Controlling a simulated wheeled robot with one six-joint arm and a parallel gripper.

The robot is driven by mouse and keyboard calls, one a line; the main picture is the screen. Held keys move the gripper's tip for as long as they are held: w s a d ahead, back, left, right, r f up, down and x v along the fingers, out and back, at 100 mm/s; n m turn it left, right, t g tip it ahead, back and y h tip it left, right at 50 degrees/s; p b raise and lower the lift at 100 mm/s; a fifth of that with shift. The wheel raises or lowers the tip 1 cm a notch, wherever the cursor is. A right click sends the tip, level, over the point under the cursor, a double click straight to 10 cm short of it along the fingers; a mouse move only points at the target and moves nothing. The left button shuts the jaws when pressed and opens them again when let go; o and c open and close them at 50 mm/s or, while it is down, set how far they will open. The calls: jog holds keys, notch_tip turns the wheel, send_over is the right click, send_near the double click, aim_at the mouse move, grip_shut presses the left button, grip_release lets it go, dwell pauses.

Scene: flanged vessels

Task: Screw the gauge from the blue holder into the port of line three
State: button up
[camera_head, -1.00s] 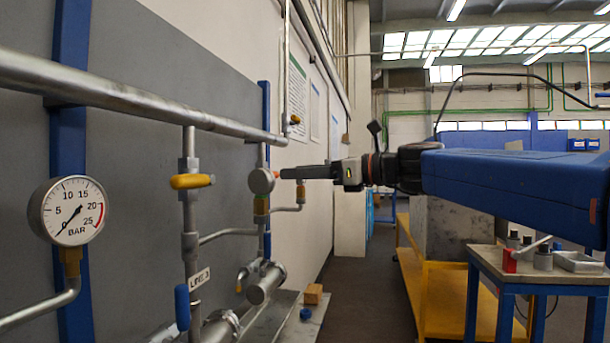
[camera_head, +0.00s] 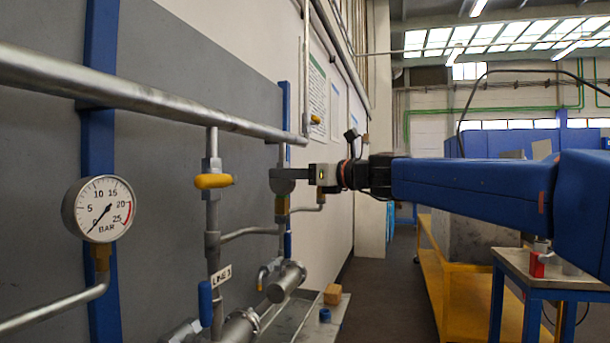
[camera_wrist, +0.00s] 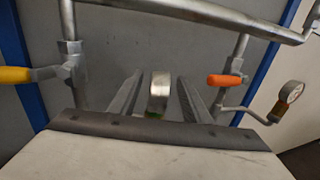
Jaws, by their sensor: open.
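A round grey gauge (camera_head: 283,186), seen nearly edge-on, stands upright over a brass fitting (camera_head: 282,205) at the end of the branch pipe (camera_head: 250,232) from the line labelled LINE 3 (camera_head: 222,276). How far it is threaded in cannot be told. My gripper (camera_head: 290,174) reaches in from the right, level with the gauge. In the wrist view the gauge (camera_wrist: 159,88) is between the two open fingers (camera_wrist: 157,98), with gaps on both sides.
Another gauge (camera_head: 97,209) sits on a bent pipe at left. A yellow valve handle (camera_head: 213,181) and a blue handle (camera_head: 205,303) are on line three. A header pipe (camera_head: 160,107) runs above. A yellow cart (camera_head: 445,275) and side table (camera_head: 535,275) stand at right.

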jog(key=x, duration=0.6)
grip_shut()
jog(key=shift+w+d+m+t+h, duration=0.15)
jog(key=shift+w+m+t+h, duration=0.05)
jog(key=shift+m+t+h, duration=0.55)
jog(key=shift+w+d+m+t+h, duration=0.15)
jog(key=shift+w+m+t+h, duration=0.05)
jog(key=shift+m+t+h, duration=0.55)
